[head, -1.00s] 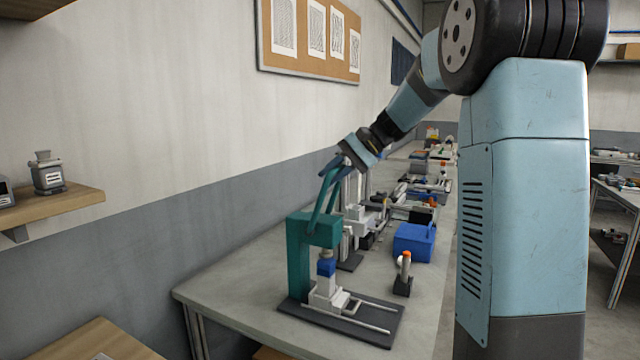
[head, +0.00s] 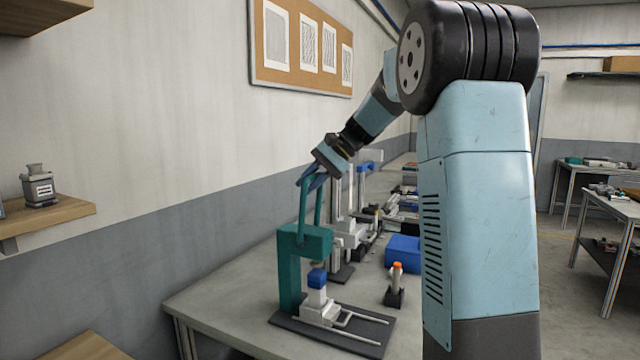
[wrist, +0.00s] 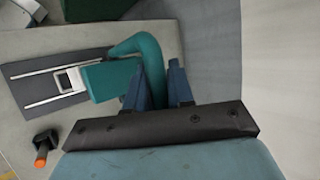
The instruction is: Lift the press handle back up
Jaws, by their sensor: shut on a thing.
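The teal press (head: 290,275) stands on a dark base plate with white rails at the near end of the bench. Its teal handle (head: 304,208) rises almost upright above the press head. My gripper (head: 311,181) is at the top of the handle, shut on it. In the wrist view the handle (wrist: 146,48) is a bent tube running between the two blue fingers of my gripper (wrist: 157,82). The fingers partly hide its end. A blue and white piece (head: 317,280) sits under the press head.
A small dark stand with an orange-tipped part (head: 396,284) and a blue box (head: 403,252) are right of the press. White-grey equipment (head: 347,232) stands close behind it. The grey wall is to the left. The front-left bench top is clear.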

